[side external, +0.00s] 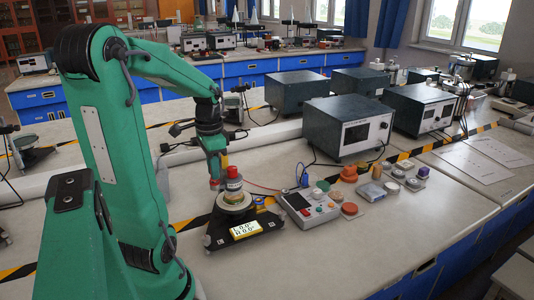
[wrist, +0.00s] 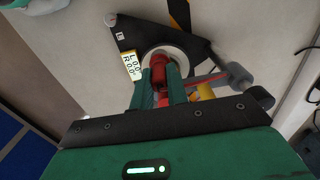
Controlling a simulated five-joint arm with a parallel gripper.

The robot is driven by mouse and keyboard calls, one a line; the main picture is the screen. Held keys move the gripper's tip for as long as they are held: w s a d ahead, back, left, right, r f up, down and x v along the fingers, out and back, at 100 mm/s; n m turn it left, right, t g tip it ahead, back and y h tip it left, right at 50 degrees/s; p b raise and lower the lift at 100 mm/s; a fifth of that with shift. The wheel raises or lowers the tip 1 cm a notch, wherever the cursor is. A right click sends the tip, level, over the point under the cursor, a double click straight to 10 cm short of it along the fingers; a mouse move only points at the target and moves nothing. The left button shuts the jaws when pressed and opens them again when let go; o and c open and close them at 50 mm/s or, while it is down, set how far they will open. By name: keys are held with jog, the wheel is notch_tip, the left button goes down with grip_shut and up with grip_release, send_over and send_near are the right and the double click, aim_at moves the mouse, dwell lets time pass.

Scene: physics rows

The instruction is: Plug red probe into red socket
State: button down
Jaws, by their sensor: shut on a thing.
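My gripper (side external: 214,182) is low at the left of the dark stand, beside a red cylinder with a pale label (side external: 234,180). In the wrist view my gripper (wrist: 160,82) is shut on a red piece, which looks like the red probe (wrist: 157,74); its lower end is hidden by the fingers. A red lead (side external: 262,186) runs from near the cylinder toward the control box (side external: 309,209). The box has a small display and coloured buttons. I cannot tell which part is the red socket.
The dark stand (side external: 215,241) carries a round disc and a yellow readout (side external: 246,229). Several coloured round pieces lie right of the box, near an orange one (side external: 349,172). A grey instrument (side external: 347,128) stands behind.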

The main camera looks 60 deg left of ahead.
jog(key=shift+f, duration=0.25)
dwell(0.3)
jog(key=c, duration=1.1)
grip_release()
jog(key=shift+o, duration=0.2)
jog(key=shift+r, duration=0.15)
jog(key=shift+r, duration=3.65)
jog(key=shift+d, duration=0.1)
jog(key=w+d+t, duration=0.2)
jog(key=d+t, duration=0.3)
jog(key=d, duration=1.7)
jog(key=shift+w+f+t, duration=0.3)
jog(key=shift+f, duration=0.05)
